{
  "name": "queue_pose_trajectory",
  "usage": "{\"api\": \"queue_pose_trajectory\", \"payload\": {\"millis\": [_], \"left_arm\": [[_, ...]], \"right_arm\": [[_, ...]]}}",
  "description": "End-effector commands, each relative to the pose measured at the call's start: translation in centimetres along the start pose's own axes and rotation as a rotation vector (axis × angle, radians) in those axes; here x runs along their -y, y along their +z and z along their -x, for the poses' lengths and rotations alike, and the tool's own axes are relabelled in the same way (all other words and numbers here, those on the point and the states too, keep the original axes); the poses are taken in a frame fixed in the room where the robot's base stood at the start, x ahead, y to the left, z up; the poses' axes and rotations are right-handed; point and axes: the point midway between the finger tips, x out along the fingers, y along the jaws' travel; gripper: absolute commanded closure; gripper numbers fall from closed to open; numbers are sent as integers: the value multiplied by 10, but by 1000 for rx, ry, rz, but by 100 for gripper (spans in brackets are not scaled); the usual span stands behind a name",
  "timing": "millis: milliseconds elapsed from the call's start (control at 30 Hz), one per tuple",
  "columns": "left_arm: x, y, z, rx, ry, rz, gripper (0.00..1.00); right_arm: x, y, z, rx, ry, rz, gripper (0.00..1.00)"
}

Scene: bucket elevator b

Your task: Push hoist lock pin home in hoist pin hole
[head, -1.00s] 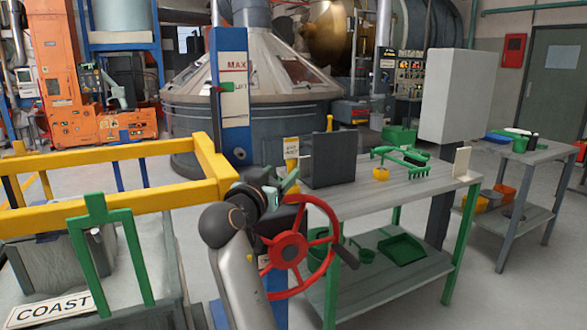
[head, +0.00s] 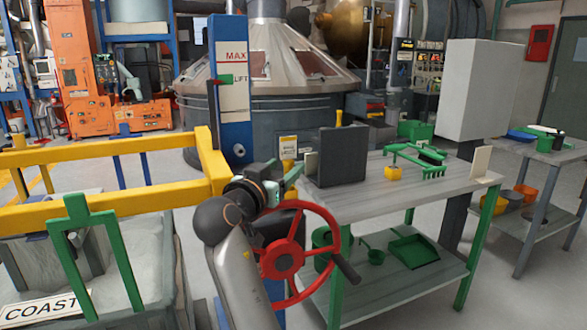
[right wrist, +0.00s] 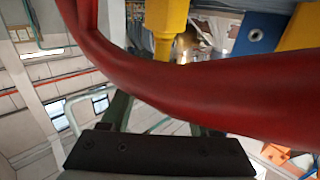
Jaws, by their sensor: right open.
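The blue hoist post (head: 231,110) with MAX and LIFT marks stands at centre left in the head view. A ringed round hole (head: 239,151) is low on its face; a similar ringed hole on a blue surface (right wrist: 255,35) shows in the right wrist view. I cannot pick out the lock pin with certainty. A yellow stepped cylinder (right wrist: 165,32) shows in the right wrist view; I cannot tell what it is. My right gripper (head: 290,180) is open, just right of the post in the picture and above the red handwheel (head: 281,259). Its fingertips are small and partly hidden.
The red wheel rim (right wrist: 190,85) crosses close in front of the wrist camera. A yellow rail frame (head: 100,157) lies left. A workbench (head: 440,185) with a dark panel (head: 342,158) and green tools stands right of the gripper. A small sign (head: 288,148) is behind it.

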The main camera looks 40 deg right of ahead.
Motion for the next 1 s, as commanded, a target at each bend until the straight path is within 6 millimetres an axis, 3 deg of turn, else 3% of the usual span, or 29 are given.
{"api": "queue_pose_trajectory", "payload": {"millis": [367, 900, 1000], "left_arm": [[-1, -2, 0, -4, 1, 2, 50], [-1, -3, 0, -6, 1, 1, 50], [0, -3, 0, -6, 1, 1, 50]], "right_arm": [[1, 0, 2, 0, 0, 0, 38], [1, 0, 2, 0, 0, 1, 99], [1, 0, 2, 0, 0, 1, 100]]}}
